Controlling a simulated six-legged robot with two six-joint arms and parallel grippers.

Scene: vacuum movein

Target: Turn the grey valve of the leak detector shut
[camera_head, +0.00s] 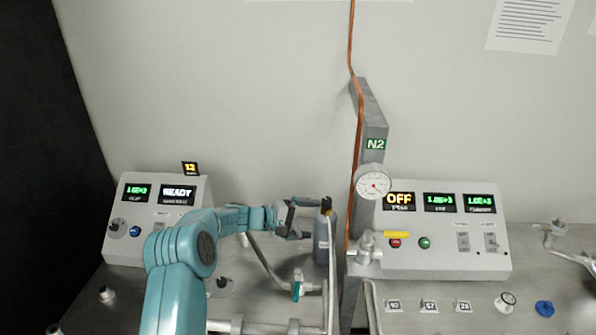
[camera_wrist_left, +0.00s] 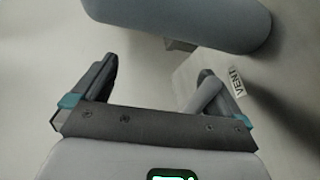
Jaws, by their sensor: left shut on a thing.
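The left console (camera_head: 158,215) shows a READY display and appears to be the leak detector. I cannot clearly pick out its grey valve. My left gripper (camera_head: 303,220) is right of this console, above the bench. It is just left of a grey upright bottle (camera_head: 322,242) with a dark top. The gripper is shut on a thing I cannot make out. In the left wrist view its fingers (camera_wrist_left: 158,80) stand apart, with a large grey rounded body (camera_wrist_left: 180,20) beyond them.
A hose with a teal-handled fitting (camera_head: 297,287) lies below the gripper. A grey post (camera_head: 372,115) with an N2 label, a copper pipe and a round gauge (camera_head: 373,184) stand to the right. A second console (camera_head: 455,255) is beyond. A VENT label (camera_wrist_left: 236,84) shows in the wrist view.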

